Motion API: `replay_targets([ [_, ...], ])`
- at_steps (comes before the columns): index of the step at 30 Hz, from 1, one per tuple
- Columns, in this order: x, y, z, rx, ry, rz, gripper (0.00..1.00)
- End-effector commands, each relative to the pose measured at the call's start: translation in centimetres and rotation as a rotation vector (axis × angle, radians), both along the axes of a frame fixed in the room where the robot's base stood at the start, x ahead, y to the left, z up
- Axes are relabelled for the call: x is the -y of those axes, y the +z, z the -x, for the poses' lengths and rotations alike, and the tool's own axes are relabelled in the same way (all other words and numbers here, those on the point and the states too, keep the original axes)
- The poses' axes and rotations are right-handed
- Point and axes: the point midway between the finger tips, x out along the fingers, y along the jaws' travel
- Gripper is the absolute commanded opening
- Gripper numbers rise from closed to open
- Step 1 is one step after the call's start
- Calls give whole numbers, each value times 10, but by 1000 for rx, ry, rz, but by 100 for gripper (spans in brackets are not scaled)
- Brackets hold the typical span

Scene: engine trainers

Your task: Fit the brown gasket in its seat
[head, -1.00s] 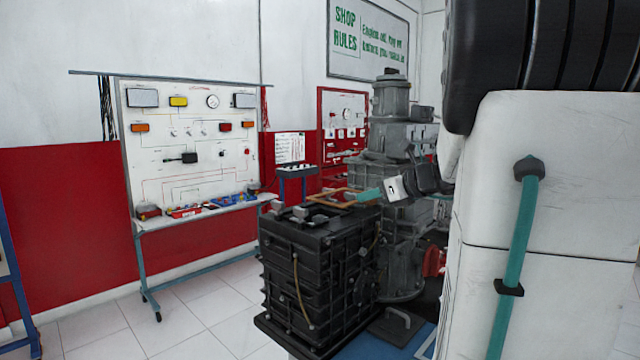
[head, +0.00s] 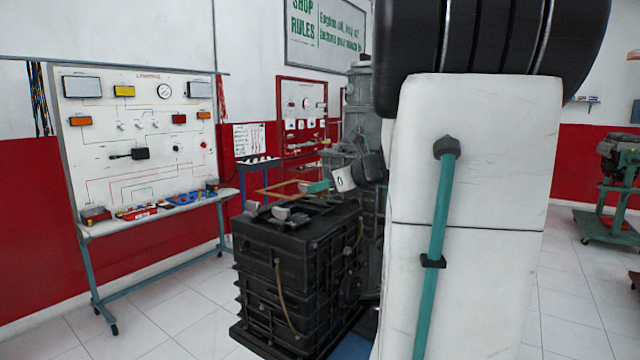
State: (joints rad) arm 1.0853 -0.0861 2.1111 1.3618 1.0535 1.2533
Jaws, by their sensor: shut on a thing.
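The brown gasket (head: 276,186) is a thin, roughly rectangular frame in the head view. My gripper (head: 312,187), with teal fingers, is shut on its right side. The gasket appears to be above the top of the black engine block (head: 290,240), tilted or level I cannot tell, with a gap that is hard to judge. The block's top has raised grey and black parts; which of them is the gasket's seat is not clear. My white arm covers much of the right of the view.
A grey engine unit (head: 364,100) stands behind the block, partly hidden by my arm. A white electrical trainer board (head: 140,100) on a blue-framed stand is at the left. A green-framed engine stand (head: 618,210) is at the far right. Tiled floor (head: 180,325) is clear at lower left.

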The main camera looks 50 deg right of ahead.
Motion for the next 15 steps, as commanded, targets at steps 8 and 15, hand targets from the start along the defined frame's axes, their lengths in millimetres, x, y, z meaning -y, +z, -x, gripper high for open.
replay_targets([
  [8,0,-26,1,-1,-2,-2,4],
  [15,0,-43,1,-1,-2,-1,4],
])
